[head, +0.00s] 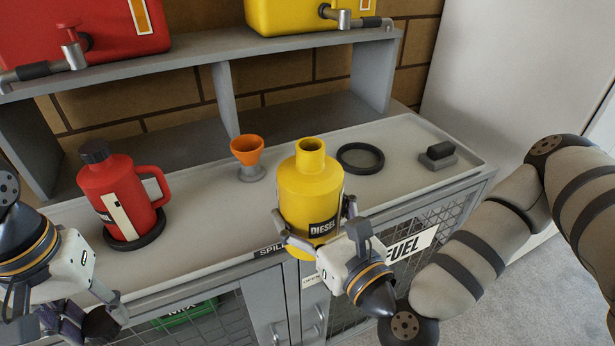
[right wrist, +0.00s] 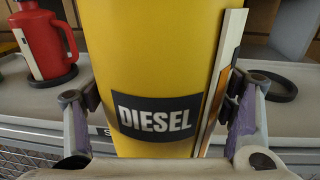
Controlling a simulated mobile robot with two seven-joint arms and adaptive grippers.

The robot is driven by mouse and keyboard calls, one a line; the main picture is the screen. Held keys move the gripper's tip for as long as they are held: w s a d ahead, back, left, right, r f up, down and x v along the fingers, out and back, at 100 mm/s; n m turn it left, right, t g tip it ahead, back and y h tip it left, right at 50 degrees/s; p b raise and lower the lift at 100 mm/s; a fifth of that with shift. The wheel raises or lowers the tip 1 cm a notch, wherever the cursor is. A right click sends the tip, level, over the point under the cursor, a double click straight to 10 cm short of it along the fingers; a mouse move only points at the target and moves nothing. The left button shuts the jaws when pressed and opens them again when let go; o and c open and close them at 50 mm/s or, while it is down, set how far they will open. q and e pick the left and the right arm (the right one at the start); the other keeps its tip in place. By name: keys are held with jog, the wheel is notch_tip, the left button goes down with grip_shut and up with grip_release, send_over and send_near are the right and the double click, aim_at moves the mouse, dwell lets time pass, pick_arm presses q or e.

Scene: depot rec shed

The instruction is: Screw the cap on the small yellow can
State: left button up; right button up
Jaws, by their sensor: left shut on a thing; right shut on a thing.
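The small yellow can (head: 310,190), labelled DIESEL, is upright at the counter's front edge, its neck (head: 311,148) open with no cap on it. My right gripper (head: 318,232) is shut around its body from the front. In the right wrist view the can (right wrist: 160,60) fills the middle between the two fingers (right wrist: 160,110). I cannot tell whether its base touches the counter. My left gripper (head: 88,312) is low at the left, in front of the counter, shut on a dark round piece (head: 103,324) that looks like the cap, partly hidden by the fingers.
A red can (head: 117,190) with a black cap stands on a black ring at the left. An orange funnel (head: 247,150) sits in a grey holder. An empty black ring (head: 360,157) and a dark block on a grey base (head: 437,156) lie to the right. A shelf (head: 190,62) rises behind.

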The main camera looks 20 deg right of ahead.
jog(key=s+a+f+n+g+y, duration=0.1)
jog(key=a+n+g+y, duration=0.3)
jog(key=a+n+y, duration=0.2)
jog(key=a+y, duration=0.2)
jog(key=a, duration=0.1)
jog(key=shift+s+a, duration=0.15)
jog(key=shift+a, duration=0.25)
jog(key=shift+f, duration=0.1)
pick_arm(q)
jog(key=w+d+r+m, duration=0.5)
jog(key=w+d, duration=0.1)
jog(key=d, duration=0.2)
jog(key=d+r+m, duration=0.6)
jog(key=d+r, duration=0.8)
jog(key=r, duration=0.3)
jog(key=shift+s+d+r+m, duration=0.2)
jog(key=shift+s+d+m, duration=0.1)
jog(key=shift+s+m, duration=0.15)
jog(key=shift+f, duration=2)
